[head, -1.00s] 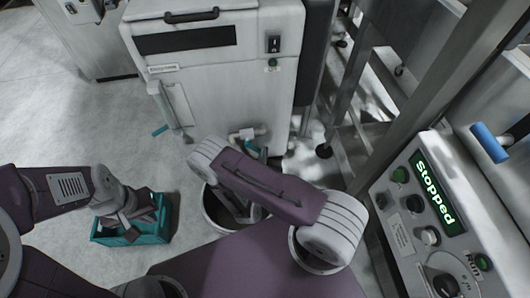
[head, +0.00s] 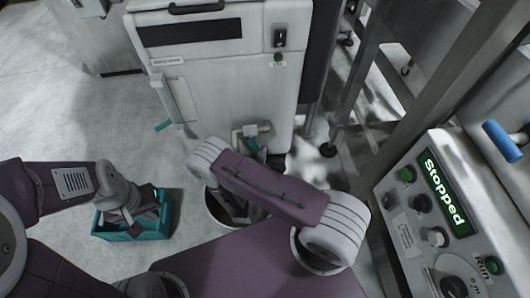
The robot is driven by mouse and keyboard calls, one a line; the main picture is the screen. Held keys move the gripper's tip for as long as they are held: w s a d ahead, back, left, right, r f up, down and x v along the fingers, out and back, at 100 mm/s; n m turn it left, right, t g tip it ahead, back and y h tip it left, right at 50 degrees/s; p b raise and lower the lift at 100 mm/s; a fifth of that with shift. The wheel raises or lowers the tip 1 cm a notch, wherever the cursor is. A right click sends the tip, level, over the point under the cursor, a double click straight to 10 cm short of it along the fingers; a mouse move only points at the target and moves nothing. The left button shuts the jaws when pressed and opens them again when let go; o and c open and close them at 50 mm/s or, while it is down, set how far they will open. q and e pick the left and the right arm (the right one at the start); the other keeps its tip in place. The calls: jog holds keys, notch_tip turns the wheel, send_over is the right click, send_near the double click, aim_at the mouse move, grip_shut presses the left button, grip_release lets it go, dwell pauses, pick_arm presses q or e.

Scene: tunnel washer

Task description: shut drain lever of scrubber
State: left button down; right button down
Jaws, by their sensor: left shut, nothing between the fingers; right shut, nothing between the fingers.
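The scrubber (head: 225,90) is a white cabinet at the top centre of the head view. A pale drain pipe (head: 238,139) comes out low on its front, with a teal lever (head: 257,148) beside it, partly hidden behind my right arm. My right gripper (head: 236,212) is shut and empty, mostly hidden under its arm, over a round bucket (head: 212,216) below the pipe. It looks apart from the lever. My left gripper (head: 128,219) is shut and empty, low at the left, over a teal crate (head: 150,236).
A control panel (head: 430,215) reading "Stopped" stands at the right, with a blue-gripped handle (head: 502,141) above it. A metal frame (head: 365,90) stands right of the scrubber. A teal-tipped part (head: 164,125) sticks out at the scrubber's left side.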

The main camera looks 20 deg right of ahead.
jog(key=shift+w+a+f+b, duration=0.2)
jog(key=shift+a+f+b, duration=0.25)
jog(key=shift+a+f, duration=0.2)
jog(key=shift+a, duration=0.1)
jog(key=shift+f, duration=0.2)
dwell(0.4)
